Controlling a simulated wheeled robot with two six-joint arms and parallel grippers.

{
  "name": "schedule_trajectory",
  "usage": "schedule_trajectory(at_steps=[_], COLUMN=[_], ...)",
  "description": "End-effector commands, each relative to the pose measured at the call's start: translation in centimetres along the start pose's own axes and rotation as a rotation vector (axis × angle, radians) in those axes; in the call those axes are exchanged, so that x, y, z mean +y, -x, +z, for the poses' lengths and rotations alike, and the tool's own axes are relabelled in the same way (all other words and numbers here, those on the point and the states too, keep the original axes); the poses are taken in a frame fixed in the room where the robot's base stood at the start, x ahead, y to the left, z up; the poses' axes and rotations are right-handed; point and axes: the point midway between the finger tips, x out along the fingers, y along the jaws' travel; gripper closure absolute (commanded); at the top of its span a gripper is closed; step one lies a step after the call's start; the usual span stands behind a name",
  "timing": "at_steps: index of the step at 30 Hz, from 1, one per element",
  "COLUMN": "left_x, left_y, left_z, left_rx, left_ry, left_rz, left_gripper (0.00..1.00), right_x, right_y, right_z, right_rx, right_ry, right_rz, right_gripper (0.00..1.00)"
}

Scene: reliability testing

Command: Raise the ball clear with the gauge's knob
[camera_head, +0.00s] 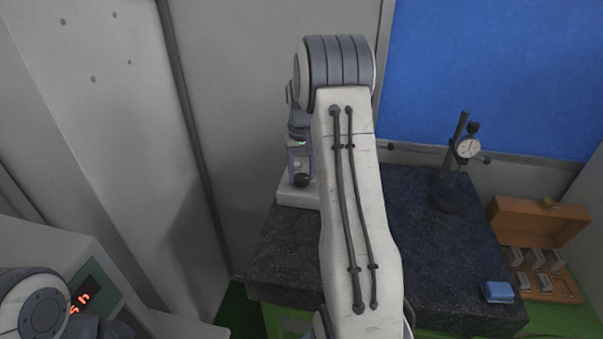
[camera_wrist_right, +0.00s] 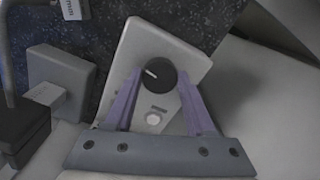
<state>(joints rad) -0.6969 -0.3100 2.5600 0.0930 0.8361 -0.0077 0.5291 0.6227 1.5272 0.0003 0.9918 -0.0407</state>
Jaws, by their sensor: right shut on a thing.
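A black round knob (camera_wrist_right: 160,72) with a white pointer line sits on a pale plate (camera_wrist_right: 138,45) with a small label and a white button (camera_wrist_right: 153,118). In the head view the dark knob (camera_head: 301,180) stands on a white base (camera_head: 297,197) at the slab's left back. My right gripper (camera_wrist_right: 159,80) has its purple fingers on both sides of the knob, shut on it; it also shows in the head view (camera_head: 299,163). A dial gauge (camera_head: 467,148) stands on a post farther right. I cannot make out a ball. My left gripper is out of view.
The dark granite slab (camera_head: 285,255) is partly covered by my right arm. An open wooden box (camera_head: 530,225) of metal blocks and a blue block (camera_head: 497,292) lie right. A red digital display (camera_head: 85,295) is lower left. The wrist view shows a grey block (camera_wrist_right: 62,75).

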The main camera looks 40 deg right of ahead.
Motion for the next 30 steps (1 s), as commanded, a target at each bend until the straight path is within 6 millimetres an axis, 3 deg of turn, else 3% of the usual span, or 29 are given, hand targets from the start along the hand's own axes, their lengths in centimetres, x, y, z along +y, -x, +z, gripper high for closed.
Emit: schedule_trajectory(at_steps=[30], left_x=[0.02], left_y=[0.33], left_z=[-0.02], left_rx=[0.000], left_ry=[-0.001], left_rz=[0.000], left_gripper=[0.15], right_x=[-0.01], right_y=[0.01], right_z=[0.01], right_rx=[-0.002], right_ry=[-0.966], right_rz=[0.003], right_gripper=[1.00])
